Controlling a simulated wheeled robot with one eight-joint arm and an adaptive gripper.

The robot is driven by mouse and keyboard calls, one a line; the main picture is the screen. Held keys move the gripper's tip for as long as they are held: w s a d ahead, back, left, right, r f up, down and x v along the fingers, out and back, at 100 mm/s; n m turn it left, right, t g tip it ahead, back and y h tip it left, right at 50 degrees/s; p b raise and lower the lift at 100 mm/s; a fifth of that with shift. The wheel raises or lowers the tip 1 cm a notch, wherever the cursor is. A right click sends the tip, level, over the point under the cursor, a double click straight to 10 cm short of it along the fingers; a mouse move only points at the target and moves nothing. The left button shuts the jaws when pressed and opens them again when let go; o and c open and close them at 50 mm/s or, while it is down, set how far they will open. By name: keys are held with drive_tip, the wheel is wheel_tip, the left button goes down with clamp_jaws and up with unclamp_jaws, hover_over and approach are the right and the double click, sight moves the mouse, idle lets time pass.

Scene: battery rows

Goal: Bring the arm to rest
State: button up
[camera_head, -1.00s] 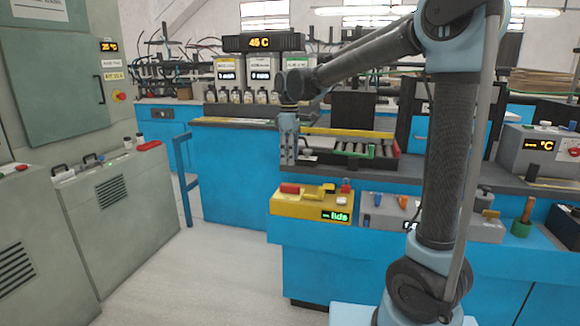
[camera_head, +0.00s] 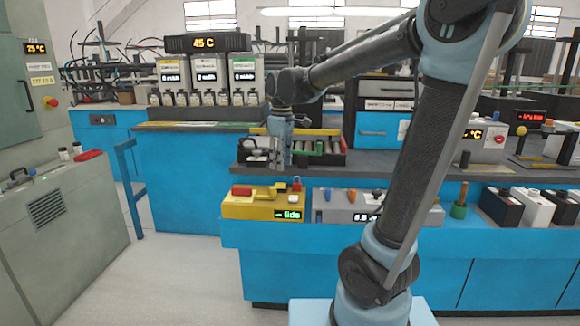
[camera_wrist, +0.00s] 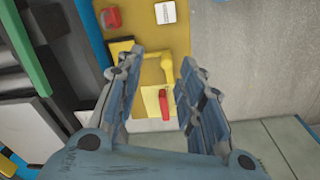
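My gripper (camera_head: 280,158) hangs pointing down in front of the battery tray on the bench, above the yellow machine (camera_head: 262,203). In the wrist view my gripper (camera_wrist: 160,75) has its two fingers spread apart with nothing between them. Below it the wrist view shows the yellow machine's surface (camera_wrist: 152,45) with a yellow handle and a red part (camera_wrist: 164,104). My arm rises from its base, bends at the top and reaches left over the bench.
The tray of battery rows (camera_head: 325,160) stands on the dark bench behind my gripper. A grey machine (camera_head: 375,210) is to the right of the yellow one. Grey cabinets (camera_head: 75,215) stand at the left, with clear floor (camera_head: 170,270) between.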

drive_tip(key=s+d+f+m, duration=0.3)
drive_tip(key=s+d, duration=0.2)
drive_tip(key=d, duration=0.2)
drive_tip(key=s+d+f+m, duration=0.2)
drive_tip(key=s+d+m, duration=0.15)
drive_tip(key=d, duration=0.35)
drive_tip(key=s+d+f+m+t, duration=0.1)
drive_tip(key=s+d+f+m, duration=0.5)
drive_tip(key=s+d+f, duration=0.3)
drive_tip(key=s+f, duration=0.3)
drive_tip(key=shift+t, duration=0.3)
drive_tip(key=shift+f, duration=0.1)
drive_tip(key=shift+w+f, duration=0.2)
drive_tip(key=shift+w, duration=0.3)
